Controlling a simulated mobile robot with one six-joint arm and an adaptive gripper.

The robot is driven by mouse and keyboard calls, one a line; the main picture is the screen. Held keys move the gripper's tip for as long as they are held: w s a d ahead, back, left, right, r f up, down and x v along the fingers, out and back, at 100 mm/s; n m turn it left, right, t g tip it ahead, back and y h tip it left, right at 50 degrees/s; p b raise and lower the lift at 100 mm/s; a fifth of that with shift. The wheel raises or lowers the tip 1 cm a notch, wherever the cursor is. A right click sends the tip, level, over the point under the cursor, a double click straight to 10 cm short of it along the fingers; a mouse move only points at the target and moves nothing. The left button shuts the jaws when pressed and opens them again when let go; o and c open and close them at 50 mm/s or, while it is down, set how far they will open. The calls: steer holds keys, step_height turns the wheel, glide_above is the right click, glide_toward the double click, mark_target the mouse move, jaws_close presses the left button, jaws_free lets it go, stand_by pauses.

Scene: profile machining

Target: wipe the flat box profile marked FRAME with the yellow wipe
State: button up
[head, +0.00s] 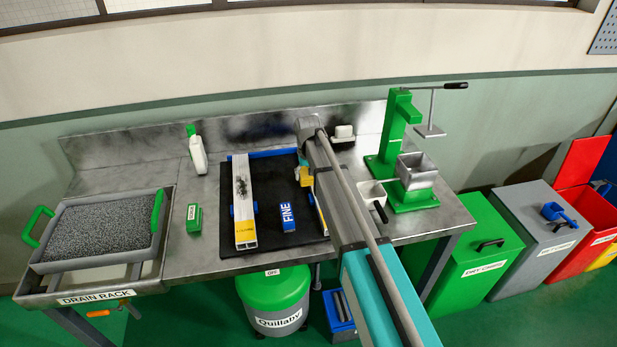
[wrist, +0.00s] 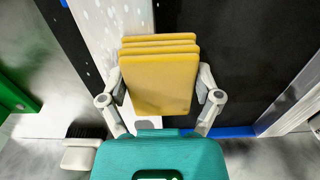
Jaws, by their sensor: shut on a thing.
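My gripper (wrist: 158,85) is shut on the yellow wipe (wrist: 160,82), a folded pad held between its two fingers. The wipe also shows in the head view (head: 305,177), beside my arm. A pale profile with white specks (wrist: 105,25) runs beneath and left of the wipe in the wrist view; contact cannot be told. In the head view my arm hides most of it. Another long white profile (head: 242,195), with dark dirt on top and a yellow end label, lies on the mat's left side. I cannot read FRAME on either profile.
A black mat (head: 269,168) carries both profiles and a blue FINE block (head: 287,217). A drain rack (head: 155,240) stands left, with a green box (head: 194,219) and white bottle (head: 198,155) beside the mat. A green press (head: 388,140) stands right. The mat's middle is mostly clear.

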steer(key=shift+w, duration=0.15)
steer(key=shift+w+d, duration=0.2)
steer(key=shift+d, duration=0.6)
steer(key=shift+w+d, duration=0.2)
steer(key=shift+d, duration=0.55)
steer(key=shift+d, duration=0.15)
steer(key=shift+w+d+r, duration=0.1)
steer(key=shift+w+d, duration=0.15)
steer(key=shift+d, duration=0.45)
steer(key=shift+w+d, duration=0.25)
steer(key=shift+d, duration=0.45)
steer(key=shift+s+a, duration=0.1)
steer(key=shift+a, duration=0.05)
steer(key=shift+s+a, duration=0.2)
steer(key=shift+a, duration=0.55)
steer(key=shift+s+a, duration=0.2)
steer(key=shift+a, duration=0.5)
